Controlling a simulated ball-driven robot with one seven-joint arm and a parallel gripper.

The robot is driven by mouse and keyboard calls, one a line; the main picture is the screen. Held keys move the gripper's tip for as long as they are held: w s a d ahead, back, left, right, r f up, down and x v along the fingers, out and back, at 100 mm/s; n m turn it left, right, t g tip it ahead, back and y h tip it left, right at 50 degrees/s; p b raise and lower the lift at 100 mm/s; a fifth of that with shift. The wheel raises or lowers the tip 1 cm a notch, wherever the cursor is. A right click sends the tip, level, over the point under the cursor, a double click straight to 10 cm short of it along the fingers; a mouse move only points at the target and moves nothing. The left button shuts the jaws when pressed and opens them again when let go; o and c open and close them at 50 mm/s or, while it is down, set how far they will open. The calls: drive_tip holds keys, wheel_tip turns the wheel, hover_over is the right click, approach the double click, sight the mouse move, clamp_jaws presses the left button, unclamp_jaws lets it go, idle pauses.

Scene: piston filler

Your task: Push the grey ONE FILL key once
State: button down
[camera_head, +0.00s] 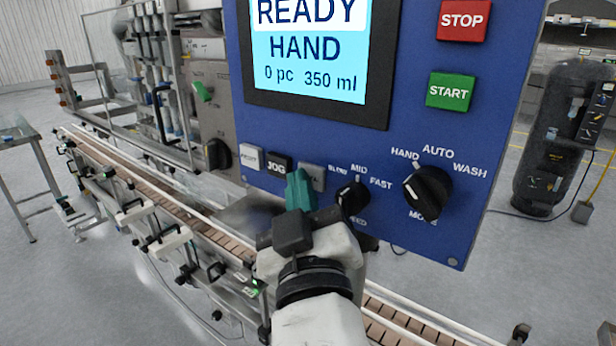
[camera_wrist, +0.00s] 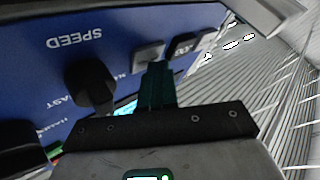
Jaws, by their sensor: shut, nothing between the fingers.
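The grey key (camera_head: 314,176) sits on the blue panel, right of the black JOG key (camera_head: 279,165). Its label is mostly covered by my gripper in the head view. My gripper (camera_head: 300,188) is shut and empty, its teal fingertips in front of the panel and overlapping the grey key's left edge. In the wrist view, which shows the panel upside down, the fingertips (camera_wrist: 157,68) overlap the lower edge of the grey key (camera_wrist: 148,50). I cannot tell whether they touch it.
The SPEED knob (camera_head: 352,197) is close on the right of the grey key, with the MODE knob (camera_head: 427,190) further right. A white key (camera_head: 250,159) is left of JOG. The screen (camera_head: 308,50) reads READY, HAND, 0 pc 350 ml. A conveyor (camera_head: 150,190) runs below.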

drive_tip(key=shift+s+a, duration=0.45)
drive_tip(key=shift+s, duration=0.2)
drive_tip(key=s+a+b, duration=0.1)
drive_tip(key=s, duration=0.1)
drive_tip(key=s+a, duration=0.2)
drive_tip(key=shift+b, duration=0.4)
idle(0.7)
